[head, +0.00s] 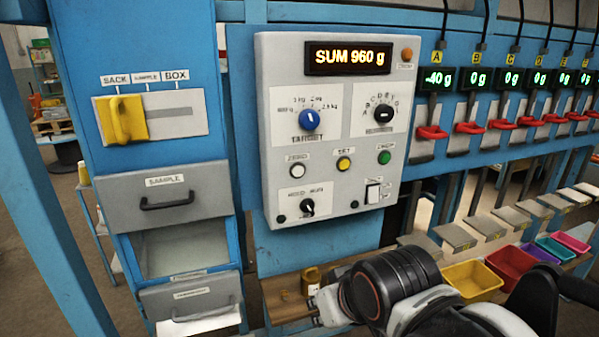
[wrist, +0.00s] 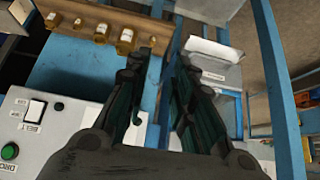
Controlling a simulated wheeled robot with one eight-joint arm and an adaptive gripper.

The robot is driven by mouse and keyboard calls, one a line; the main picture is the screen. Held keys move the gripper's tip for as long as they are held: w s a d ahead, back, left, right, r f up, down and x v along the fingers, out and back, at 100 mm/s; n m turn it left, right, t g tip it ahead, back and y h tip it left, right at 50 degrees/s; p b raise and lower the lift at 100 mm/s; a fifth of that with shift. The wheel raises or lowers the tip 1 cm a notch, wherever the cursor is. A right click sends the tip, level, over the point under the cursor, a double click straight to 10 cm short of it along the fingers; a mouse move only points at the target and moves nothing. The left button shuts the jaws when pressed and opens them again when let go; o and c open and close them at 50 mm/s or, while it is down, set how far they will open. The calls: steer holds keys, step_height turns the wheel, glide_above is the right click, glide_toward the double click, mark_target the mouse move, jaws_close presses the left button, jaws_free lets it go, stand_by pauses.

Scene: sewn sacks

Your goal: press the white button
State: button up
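The white button (head: 297,170) is a small round button labelled ZERO on the grey control panel (head: 277,110), at the left of a row with a yellow button (head: 343,163) and a green button (head: 384,157). The white button does not show in the wrist view. My gripper (wrist: 160,62) is open and empty in the wrist view, its two dark fingers apart. In the head view my arm is below the panel, and I cannot make out the fingertips there.
The panel also has a blue knob (head: 309,119), a black knob (head: 383,113), a mode knob (head: 307,207) and a white rocker switch (head: 373,193). A shelf with small bottles (wrist: 126,37) lies below the panel. Drawers (head: 166,201) stand left; coloured bins (head: 472,277) sit right.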

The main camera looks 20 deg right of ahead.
jaws_close()
stand_by(0.6)
stand_by(0.4)
